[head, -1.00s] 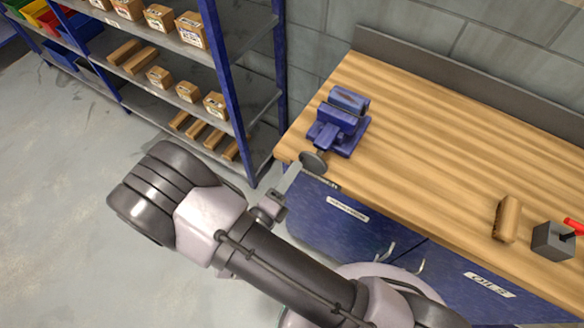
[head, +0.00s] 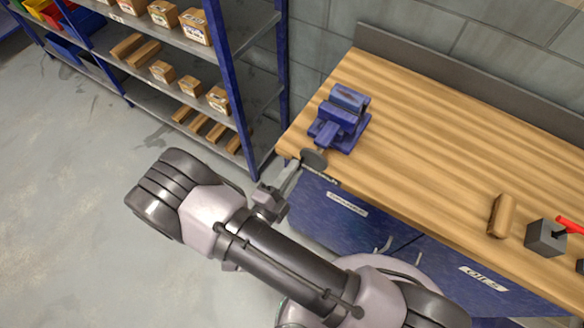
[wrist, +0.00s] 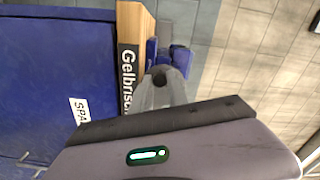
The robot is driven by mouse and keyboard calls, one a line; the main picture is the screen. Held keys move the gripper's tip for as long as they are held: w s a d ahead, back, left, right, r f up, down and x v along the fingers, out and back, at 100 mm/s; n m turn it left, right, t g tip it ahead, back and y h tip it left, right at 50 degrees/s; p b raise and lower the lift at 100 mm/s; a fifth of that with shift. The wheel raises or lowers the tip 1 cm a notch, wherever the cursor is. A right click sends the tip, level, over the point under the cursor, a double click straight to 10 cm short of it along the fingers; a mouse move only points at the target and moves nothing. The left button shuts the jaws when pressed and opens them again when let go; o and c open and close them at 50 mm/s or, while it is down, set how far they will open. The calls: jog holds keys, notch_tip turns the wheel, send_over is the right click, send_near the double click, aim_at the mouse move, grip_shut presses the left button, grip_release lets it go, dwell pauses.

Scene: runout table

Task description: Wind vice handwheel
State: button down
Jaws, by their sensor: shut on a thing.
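The blue vice (head: 340,118) is mounted at the left end of the wooden workbench (head: 420,130). Its dark round handwheel (head: 314,160) sticks out past the bench's front edge. My gripper (head: 293,172) reaches up to the handwheel from below and is shut on it at its near left side. In the wrist view the gripper fingers (wrist: 165,95) meet the dark handwheel (wrist: 161,73), and part of the blue vice (wrist: 179,58) shows behind. The exact contact on the wheel is partly hidden by the fingers.
Blue cabinet fronts (head: 345,215) with hooks lie below the bench edge, close to my arm. A blue-framed shelf rack (head: 224,75) with boxes stands at the left. A wooden block (head: 502,215) and a grey block with a red handle (head: 546,237) sit at the bench's right.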

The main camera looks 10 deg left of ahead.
jog(key=n, duration=0.2)
jog(key=f+n, duration=0.1)
jog(key=n, duration=0.1)
jog(key=shift+s+d, duration=0.1)
jog(key=shift+d, duration=0.15)
jog(key=n, duration=0.3)
jog(key=shift+s+d+f+n, duration=0.15)
jog(key=shift+d+f+n, duration=0.15)
jog(key=c, duration=1.4)
grip_release()
